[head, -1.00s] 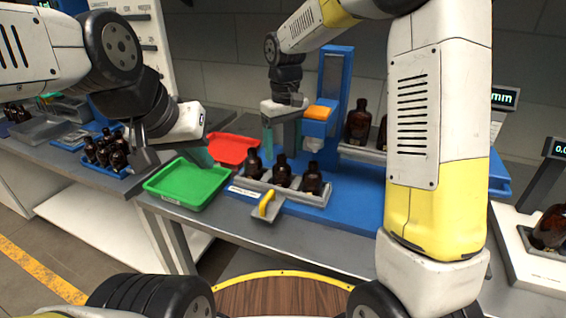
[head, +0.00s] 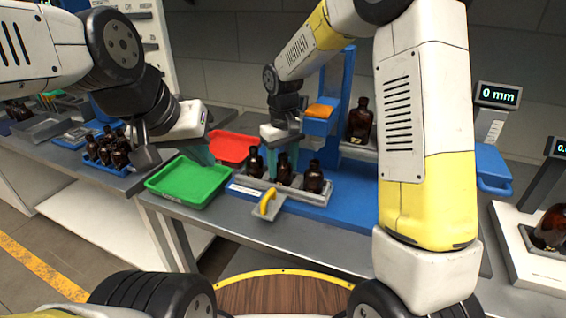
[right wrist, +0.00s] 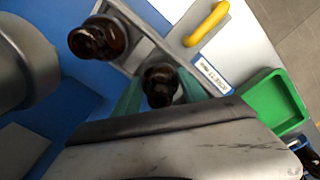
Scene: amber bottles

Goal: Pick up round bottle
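Several dark amber bottles with black caps stand upright in a grey rack (head: 322,201): a left one (head: 255,162), a middle one (head: 283,172) and a right one (head: 314,178). I cannot tell which one is the round bottle. My right gripper (head: 282,160) points down over the middle bottle, its teal fingers apart on either side of it. In the right wrist view one bottle (right wrist: 160,88) stands between the open fingers and another bottle (right wrist: 98,38) stands beside it. My left gripper (head: 198,152) hangs above the green tray, its fingers partly hidden.
The green tray (head: 188,185) and a red tray (head: 231,146) lie left of the rack. A yellow-handled grey piece (head: 267,205) sits in front. A blue stand (head: 345,100) and another bottle (head: 360,120) are behind. A blue crate of bottles (head: 100,163) stands at the left.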

